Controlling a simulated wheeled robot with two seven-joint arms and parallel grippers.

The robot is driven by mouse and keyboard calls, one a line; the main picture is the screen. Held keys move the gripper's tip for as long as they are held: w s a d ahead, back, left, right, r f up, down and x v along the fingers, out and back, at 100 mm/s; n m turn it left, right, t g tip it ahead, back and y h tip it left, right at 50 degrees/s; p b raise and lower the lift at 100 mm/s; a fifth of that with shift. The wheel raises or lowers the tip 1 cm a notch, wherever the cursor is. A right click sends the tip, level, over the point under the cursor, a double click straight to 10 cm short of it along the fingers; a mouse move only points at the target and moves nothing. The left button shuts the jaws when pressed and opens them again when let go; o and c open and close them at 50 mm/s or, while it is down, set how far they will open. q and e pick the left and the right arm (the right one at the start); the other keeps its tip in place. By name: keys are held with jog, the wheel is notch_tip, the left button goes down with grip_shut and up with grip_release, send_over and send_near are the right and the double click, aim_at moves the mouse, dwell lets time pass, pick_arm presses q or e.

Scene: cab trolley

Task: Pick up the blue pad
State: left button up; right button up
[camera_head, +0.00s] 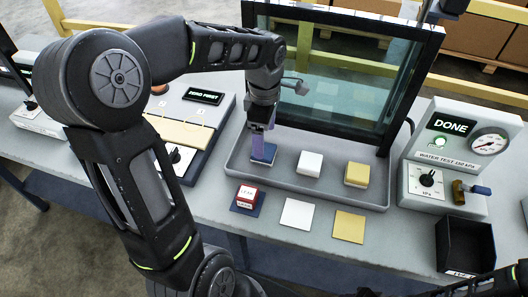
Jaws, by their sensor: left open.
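The blue pad (264,154) is a small block with a blue top and a paler lower side. It sits in the left part of the grey tray (232,165), in front of the tank window. My left gripper (259,141) points down directly over the blue pad, with its fingers at or just above the pad's top. It is open; the fingers overlap seen from here, so I cannot tell whether they touch the pad or straddle it. My right gripper is not in view; only a dark part of an arm seems to show at the lower right corner.
A white pad (310,163) and yellow pad (357,173) share the tray. In front lie a red-and-white block (247,196) on a blue square (248,209), a white square (297,213) and a yellow square (348,226). The glass tank (340,75) stands behind; a gauge box (455,155) and black bin (465,245) stand right.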

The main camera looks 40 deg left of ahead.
pick_arm(q)
notch_tip(320, 180, down, 5)
jog(key=shift+s+r, duration=0.1)
jog(key=shift+r, duration=0.1)
jog(key=shift+c, duration=0.3)
jog(key=c, duration=1.4)
notch_tip(320, 180, up, 10)
jog(key=shift+r, duration=0.1)
dwell(0.7)
